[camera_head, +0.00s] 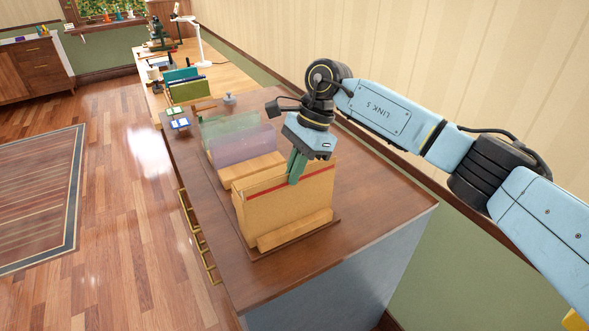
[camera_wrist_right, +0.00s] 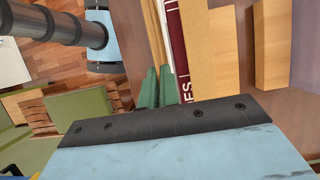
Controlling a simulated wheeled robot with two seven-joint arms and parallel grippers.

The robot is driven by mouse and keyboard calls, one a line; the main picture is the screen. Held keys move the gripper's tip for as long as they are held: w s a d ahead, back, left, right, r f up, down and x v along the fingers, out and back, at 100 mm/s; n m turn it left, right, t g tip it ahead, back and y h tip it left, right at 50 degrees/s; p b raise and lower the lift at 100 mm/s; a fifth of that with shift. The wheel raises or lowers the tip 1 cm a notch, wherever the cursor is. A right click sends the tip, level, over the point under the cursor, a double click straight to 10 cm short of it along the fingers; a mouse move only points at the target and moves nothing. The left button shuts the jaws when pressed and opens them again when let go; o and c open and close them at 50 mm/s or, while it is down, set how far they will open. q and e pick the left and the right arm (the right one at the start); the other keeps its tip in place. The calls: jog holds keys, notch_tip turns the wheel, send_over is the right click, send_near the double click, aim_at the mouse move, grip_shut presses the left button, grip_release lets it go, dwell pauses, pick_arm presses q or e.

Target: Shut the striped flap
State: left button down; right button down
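A tan cardboard file box (camera_head: 287,208) stands upright on the dark wooden cabinet top, with a red stripe (camera_head: 268,192) along its upper edge. I cannot make out for sure which part is the striped flap. In the right wrist view the fingers (camera_wrist_right: 159,70) are beside a dark red strip with white letters (camera_wrist_right: 178,50) and the tan cardboard (camera_wrist_right: 205,50). Whether they touch it is unclear. My left gripper is not in view.
Wooden blocks (camera_head: 295,229) brace the box in front and behind. A purple translucent divider (camera_head: 240,146) and a green one (camera_head: 228,125) stand behind it. The cabinet top (camera_head: 375,200) is bare to the right, below the wall. A lamp and microscope stand farther back.

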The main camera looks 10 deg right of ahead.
jog(key=c, duration=1.6)
grip_release()
jog(key=shift+c, duration=0.2)
jog(key=shift+r, duration=0.1)
jog(key=v, duration=1.3)
jog(key=shift+r+b, duration=0.15)
jog(key=shift+b, duration=0.15)
jog(key=shift+w, duration=0.1)
